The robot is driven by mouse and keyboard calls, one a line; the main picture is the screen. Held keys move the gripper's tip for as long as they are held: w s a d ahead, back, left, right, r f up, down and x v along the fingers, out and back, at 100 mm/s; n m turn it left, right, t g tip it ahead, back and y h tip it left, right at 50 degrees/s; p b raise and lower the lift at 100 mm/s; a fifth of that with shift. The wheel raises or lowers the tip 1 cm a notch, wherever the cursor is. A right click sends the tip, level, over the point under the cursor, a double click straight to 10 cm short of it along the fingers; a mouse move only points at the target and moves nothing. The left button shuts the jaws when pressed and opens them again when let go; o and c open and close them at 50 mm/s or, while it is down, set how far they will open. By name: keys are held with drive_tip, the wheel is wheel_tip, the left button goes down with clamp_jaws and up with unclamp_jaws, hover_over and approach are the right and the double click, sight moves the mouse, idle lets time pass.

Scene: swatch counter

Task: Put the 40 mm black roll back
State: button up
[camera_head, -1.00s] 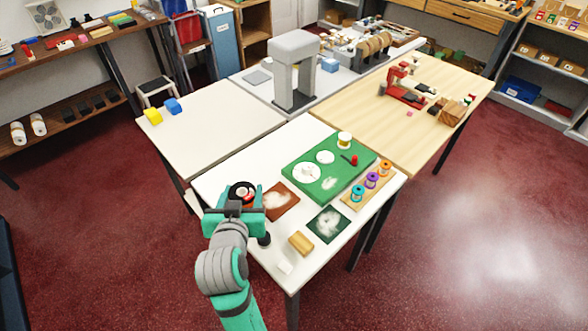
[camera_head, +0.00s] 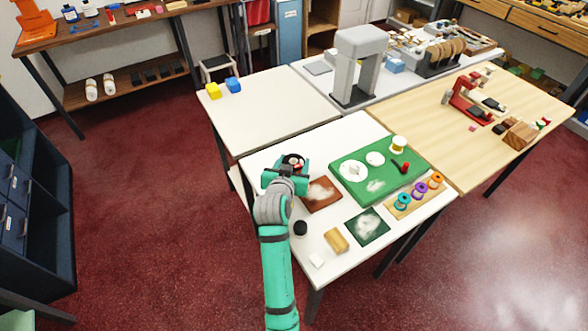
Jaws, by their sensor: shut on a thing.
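My gripper (camera_head: 287,174) is shut on a black roll (camera_head: 294,159) with a pale and red centre. The roll is at the left edge of the near white table (camera_head: 270,205), left of and beyond the brown swatch (camera_head: 321,194). My gripper hides its lower part, and I cannot tell whether it is clear of the tabletop. A stand with several brownish rolls (camera_head: 440,55) is on the grey table at the back.
A green mat (camera_head: 345,172) with white discs, a wooden strip with coloured spools (camera_head: 420,196), a dark green swatch (camera_head: 367,227), a tan block (camera_head: 336,240) and a black knob (camera_head: 300,228) occupy the near table. A grey arch (camera_head: 358,65) stands behind. The left white table (camera_head: 270,120) is mostly clear.

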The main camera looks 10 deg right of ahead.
drive_tip(key=shift+w+f, duration=0.35)
drive_tip(key=shift+f, duration=1.5)
drive_tip(key=shift+f, duration=0.15)
drive_tip(key=o, duration=1)
drive_tip(key=shift+o, duration=0.2)
